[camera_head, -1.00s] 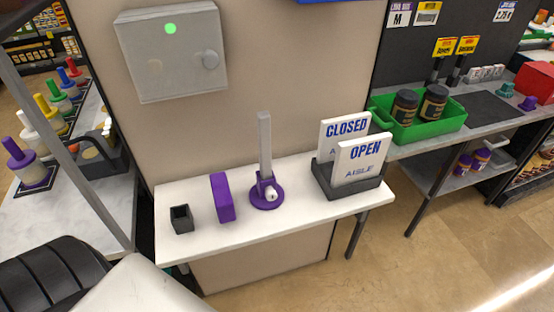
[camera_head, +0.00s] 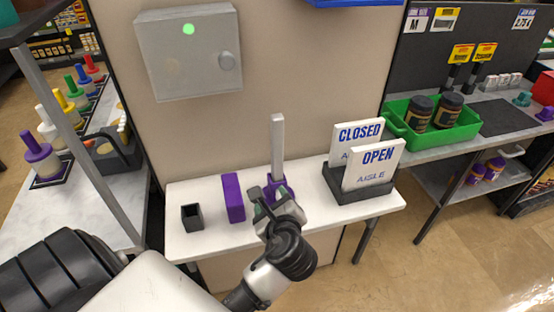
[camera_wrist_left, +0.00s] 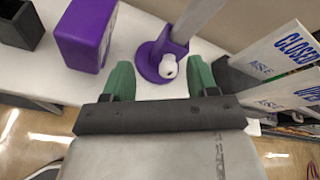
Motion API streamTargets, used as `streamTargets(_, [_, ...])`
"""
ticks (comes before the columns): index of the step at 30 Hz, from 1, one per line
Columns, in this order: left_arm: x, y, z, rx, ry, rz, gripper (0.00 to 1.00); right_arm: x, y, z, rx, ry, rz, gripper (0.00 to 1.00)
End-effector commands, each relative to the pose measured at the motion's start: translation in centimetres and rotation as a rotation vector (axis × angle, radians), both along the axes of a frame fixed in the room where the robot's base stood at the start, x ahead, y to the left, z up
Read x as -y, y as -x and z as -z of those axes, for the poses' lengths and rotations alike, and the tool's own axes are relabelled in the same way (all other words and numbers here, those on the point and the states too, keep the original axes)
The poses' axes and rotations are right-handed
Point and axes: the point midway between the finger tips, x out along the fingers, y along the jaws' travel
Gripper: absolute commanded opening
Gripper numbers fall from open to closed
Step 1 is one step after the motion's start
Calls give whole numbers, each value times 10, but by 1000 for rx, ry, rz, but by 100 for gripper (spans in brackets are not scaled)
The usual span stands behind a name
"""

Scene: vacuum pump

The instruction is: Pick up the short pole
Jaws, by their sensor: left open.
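A grey upright pole (camera_head: 278,145) stands in a round purple base with a white knob on the white table. In the left wrist view the pole (camera_wrist_left: 196,18) rises from the purple base (camera_wrist_left: 150,66), whose white knob (camera_wrist_left: 168,67) faces my gripper. My left gripper (camera_head: 266,196) is in front of the base; its hand hides much of the base in the head view. In the left wrist view the green fingers of the left gripper (camera_wrist_left: 160,82) are apart, one on each side of the base's front, with nothing held between them. My right gripper is not in view.
A purple block (camera_head: 233,198) and a small dark open box (camera_head: 192,217) stand left of the base. A dark holder (camera_head: 362,195) with OPEN and CLOSED signs stands close on the right. A grey wall box (camera_head: 188,55) hangs above the white table (camera_head: 205,245).

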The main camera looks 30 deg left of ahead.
Motion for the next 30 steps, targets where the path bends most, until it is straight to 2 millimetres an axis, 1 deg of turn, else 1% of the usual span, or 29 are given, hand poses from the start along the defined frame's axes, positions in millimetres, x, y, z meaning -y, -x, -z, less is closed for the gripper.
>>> streamTargets(1, [1, -10, -16, -31, -137, 24, 58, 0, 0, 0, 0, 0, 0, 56])
streamTargets(3, [3, -19, -33, -83, -310, 42, 58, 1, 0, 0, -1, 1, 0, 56])
streamTargets(6, [5, -27, -51, -140, -486, 47, 58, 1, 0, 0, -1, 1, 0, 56])
streamTargets(9, [7, -32, -61, -176, -579, 45, 58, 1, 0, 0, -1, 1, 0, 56])
streamTargets(11, [4, -35, -63, -186, -604, 44, 58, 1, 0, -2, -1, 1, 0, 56])
streamTargets(18, [-24, -60, -65, -188, -610, 44, 58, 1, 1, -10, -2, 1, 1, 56])
streamTargets(24, [-36, -70, -64, -188, -605, 45, 58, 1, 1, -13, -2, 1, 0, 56])
streamTargets(26, [-40, -75, -66, -188, -606, 44, 58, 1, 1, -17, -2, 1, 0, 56])
streamTargets(30, [-53, -93, -70, -189, -606, 43, 58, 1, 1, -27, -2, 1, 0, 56])
